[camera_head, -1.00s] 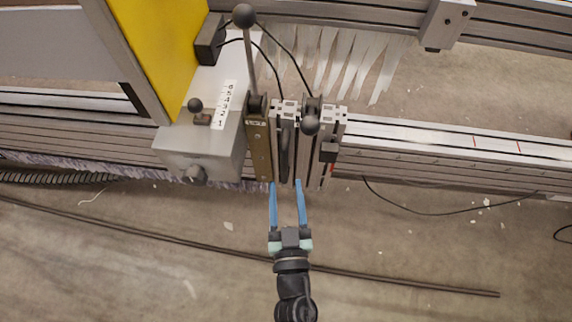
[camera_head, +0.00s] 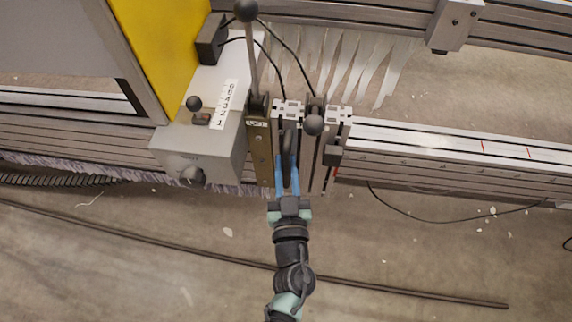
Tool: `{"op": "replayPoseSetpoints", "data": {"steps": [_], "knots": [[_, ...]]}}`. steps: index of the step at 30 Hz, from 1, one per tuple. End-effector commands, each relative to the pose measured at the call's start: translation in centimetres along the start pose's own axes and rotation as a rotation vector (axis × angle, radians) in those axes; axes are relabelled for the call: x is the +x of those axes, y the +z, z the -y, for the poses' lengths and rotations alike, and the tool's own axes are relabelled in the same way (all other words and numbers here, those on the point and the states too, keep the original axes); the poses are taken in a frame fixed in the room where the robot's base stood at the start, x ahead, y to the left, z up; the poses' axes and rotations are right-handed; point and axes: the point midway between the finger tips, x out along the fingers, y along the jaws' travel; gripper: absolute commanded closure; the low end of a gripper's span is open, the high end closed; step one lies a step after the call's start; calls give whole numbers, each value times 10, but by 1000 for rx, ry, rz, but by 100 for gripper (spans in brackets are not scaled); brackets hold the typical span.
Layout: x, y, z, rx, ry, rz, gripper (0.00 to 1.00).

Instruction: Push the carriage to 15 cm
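The carriage (camera_head: 340,114) is a block of silver slotted profiles and dark plates, sitting on the long horizontal rail to the right of the grey control box. A black upright handle (camera_head: 289,142) stands at its front left part. My gripper (camera_head: 287,165) reaches up from below with its blue fingers on either side of this handle. The fingers look closed against the handle, which partly hides their tips. A scale with red marks (camera_head: 482,147) runs along the rail to the right; its numbers are too small to read.
The grey box (camera_head: 205,145) with numbered label and knobs stands just left of the carriage, beside a yellow panel (camera_head: 160,45). A ball-topped lever (camera_head: 246,12) rises behind. White strips (camera_head: 340,65) hang beyond. The rail right of the carriage is clear; a thin black cable (camera_head: 430,214) loops below.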

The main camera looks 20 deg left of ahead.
Motion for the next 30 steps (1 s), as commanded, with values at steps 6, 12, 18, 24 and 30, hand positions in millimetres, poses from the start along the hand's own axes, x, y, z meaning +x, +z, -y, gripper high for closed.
{"op": "replayPoseSetpoints", "data": {"steps": [6,12,18,24,30], "knots": [[0,0,0,0,0,0,100],[0,0,0,0,0,0,100],[0,0,0,0,0,1,100],[0,1,0,0,1,1,100],[-1,1,0,0,1,1,100]]}}
